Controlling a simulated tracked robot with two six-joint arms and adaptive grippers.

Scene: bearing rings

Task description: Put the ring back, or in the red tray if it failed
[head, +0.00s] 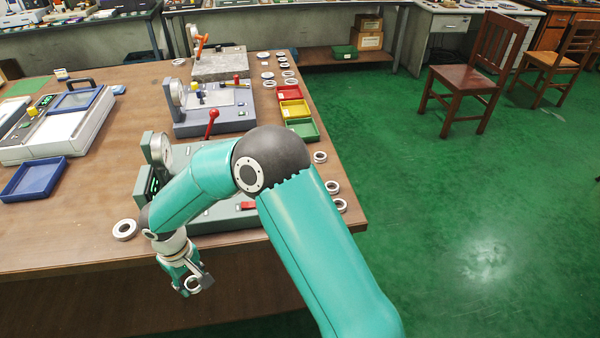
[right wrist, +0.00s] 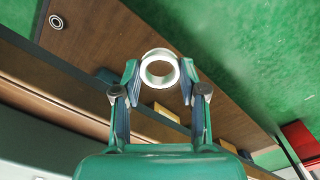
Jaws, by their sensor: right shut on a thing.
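My right gripper (head: 191,281) hangs past the table's near edge, pointing down. Its fingers are shut on a pale metal ring (head: 194,285). In the right wrist view the fingertips of my right gripper (right wrist: 160,75) pinch the ring (right wrist: 158,68) from two sides, and its open hole shows. The red tray (head: 288,92) stands on the table near its right edge, behind a yellow tray (head: 294,109) and a green tray (head: 303,130). My left gripper is not in view.
A ring (head: 125,229) lies at the table's near left. Several rings lie along the right edge, one here (head: 332,187). A grey gauge device (head: 158,150) is partly hidden by my right arm. A blue tray (head: 34,179) sits at left.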

